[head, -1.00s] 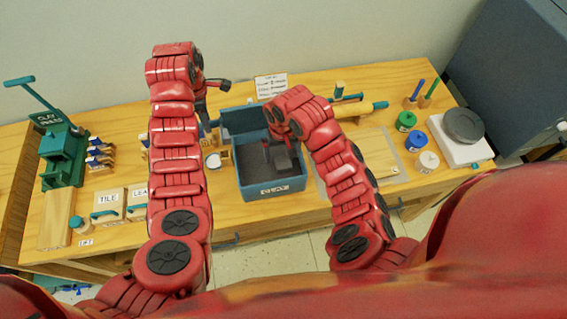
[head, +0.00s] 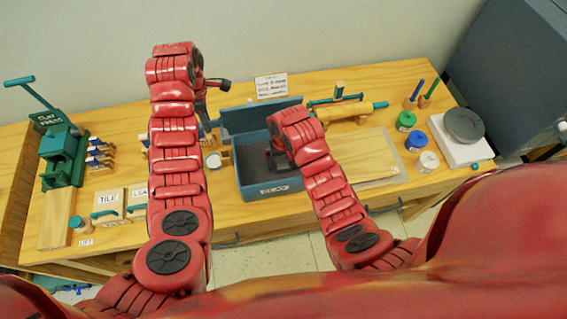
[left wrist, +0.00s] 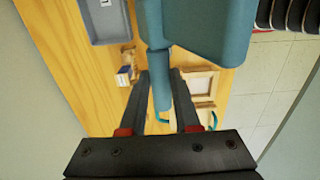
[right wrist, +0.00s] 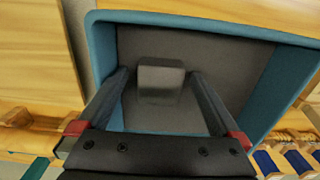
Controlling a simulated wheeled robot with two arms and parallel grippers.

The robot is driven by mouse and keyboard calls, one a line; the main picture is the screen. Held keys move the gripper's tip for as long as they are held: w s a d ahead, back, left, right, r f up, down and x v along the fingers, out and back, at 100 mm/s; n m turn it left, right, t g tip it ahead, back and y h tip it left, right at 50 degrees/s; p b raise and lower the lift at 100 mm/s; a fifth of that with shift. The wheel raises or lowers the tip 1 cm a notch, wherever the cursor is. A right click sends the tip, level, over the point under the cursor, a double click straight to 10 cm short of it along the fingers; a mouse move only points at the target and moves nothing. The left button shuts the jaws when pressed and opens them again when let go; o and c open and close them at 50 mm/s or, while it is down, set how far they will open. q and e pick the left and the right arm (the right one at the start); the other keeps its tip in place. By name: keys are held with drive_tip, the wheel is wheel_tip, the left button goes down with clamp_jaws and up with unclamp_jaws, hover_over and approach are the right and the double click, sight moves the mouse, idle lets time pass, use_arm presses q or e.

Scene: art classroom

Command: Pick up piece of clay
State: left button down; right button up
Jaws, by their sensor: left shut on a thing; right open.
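The grey piece of clay (right wrist: 160,80) lies in the dark interior of the blue bin (right wrist: 97,50). My right gripper (right wrist: 155,82) is open, its fingers reaching in on either side of the clay without visible contact. In the head view my right arm hides the clay and much of the bin (head: 272,193). My left gripper (left wrist: 163,80) is shut on a teal bar joined to a large teal panel (left wrist: 210,30), which looks like the bin lid. In the head view the lid (head: 250,118) stands raised behind the bin.
Right of the bin lie a wooden board (head: 365,160) and a rolling pin (head: 350,110). The green clay press (head: 62,155) and the tile box (head: 108,201) are at the left.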

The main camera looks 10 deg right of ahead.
sight(285, 166)
clamp_jaws()
idle(0.5)
wheel_tip(285, 166, up, 10)
drive_tip(key=s+d+r, duration=0.3)
drive_tip(key=s+d, duration=0.9)
drive_tip(key=s, duration=0.4)
idle(0.9)
